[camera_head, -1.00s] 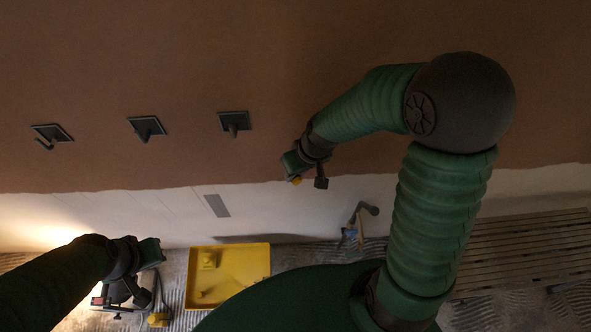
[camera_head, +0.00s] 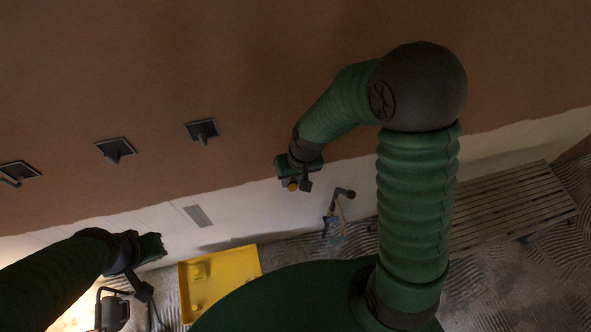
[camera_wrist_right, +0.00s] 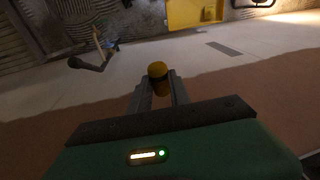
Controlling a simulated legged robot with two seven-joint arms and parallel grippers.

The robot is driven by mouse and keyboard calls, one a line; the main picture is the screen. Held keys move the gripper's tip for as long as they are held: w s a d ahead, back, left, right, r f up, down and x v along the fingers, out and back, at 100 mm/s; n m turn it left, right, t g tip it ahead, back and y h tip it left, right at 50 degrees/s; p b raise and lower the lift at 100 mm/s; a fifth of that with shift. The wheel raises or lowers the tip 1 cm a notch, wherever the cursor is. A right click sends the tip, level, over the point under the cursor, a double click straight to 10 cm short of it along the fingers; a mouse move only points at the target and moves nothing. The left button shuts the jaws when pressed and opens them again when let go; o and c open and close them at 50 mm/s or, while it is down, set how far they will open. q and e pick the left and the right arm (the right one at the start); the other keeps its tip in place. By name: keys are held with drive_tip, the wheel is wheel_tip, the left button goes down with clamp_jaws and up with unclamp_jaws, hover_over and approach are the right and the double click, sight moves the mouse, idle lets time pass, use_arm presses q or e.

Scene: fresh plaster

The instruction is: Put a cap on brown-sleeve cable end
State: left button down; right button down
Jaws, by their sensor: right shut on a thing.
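My right gripper (camera_head: 296,186) is shut on a yellow cap (camera_wrist_right: 158,78), which sits between its two fingers in the right wrist view. The cap also shows as a small yellow spot below the gripper in the head view (camera_head: 292,186). Three dark square plates with short stubs stick out of the brown wall: a left one (camera_head: 17,172), a middle one (camera_head: 115,150) and a right one (camera_head: 202,131). The right gripper is to the right of and below the right plate, apart from it. No brown sleeve can be made out. My left gripper (camera_head: 143,286) is low at the left; its jaw opening is unclear.
A yellow tray (camera_head: 240,259) with yellow pieces in it lies on the floor, below centre left. A slatted bench (camera_head: 510,205) stands at the right. A dark-handled tool (camera_head: 343,193) is near the wall's foot. A grey vent (camera_head: 197,215) is in the pale lower wall.

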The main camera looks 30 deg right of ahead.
drive_tip(key=a+r+m+g+y+p, duration=0.2)
drive_tip(key=a+m+y+p, duration=0.25)
drive_tip(key=a+m, duration=0.25)
drive_tip(key=a+r+m+g+y+p, duration=0.1)
drive_tip(key=a+r+m+y+p, duration=0.2)
drive_tip(key=a+m+p, duration=0.3)
drive_tip(key=w+a+r+m+t+y+p, duration=0.1)
drive_tip(key=w+r+m+t+p, duration=0.1)
drive_tip(key=w+r+m+t, duration=0.3)
drive_tip(key=w+a+r+m+t+y+p, duration=0.1)
drive_tip(key=w+r+m+t, duration=0.15)
drive_tip(key=r, duration=0.55)
drive_tip(key=w+a+r+m+t+p, duration=0.1)
drive_tip(key=w+r+m+t+p, duration=0.1)
drive_tip(key=w+r+m+t, duration=0.3)
drive_tip(key=shift+n+g, duration=0.35)
drive_tip(key=shift+g, duration=0.2)
drive_tip(key=f+b, duration=0.1)
drive_tip(key=b, duration=0.1)
drive_tip(key=s+f+b, duration=0.1)
drive_tip(key=f, duration=0.1)
drive_tip(key=s+f+b, duration=0.1)
drive_tip(key=f+b, duration=0.1)
drive_tip(key=shift+s+f+b, duration=0.15)
drive_tip(key=shift+b, duration=0.15)
drive_tip(key=shift+s, duration=0.15)
drive_tip(key=shift+f, duration=0.15)
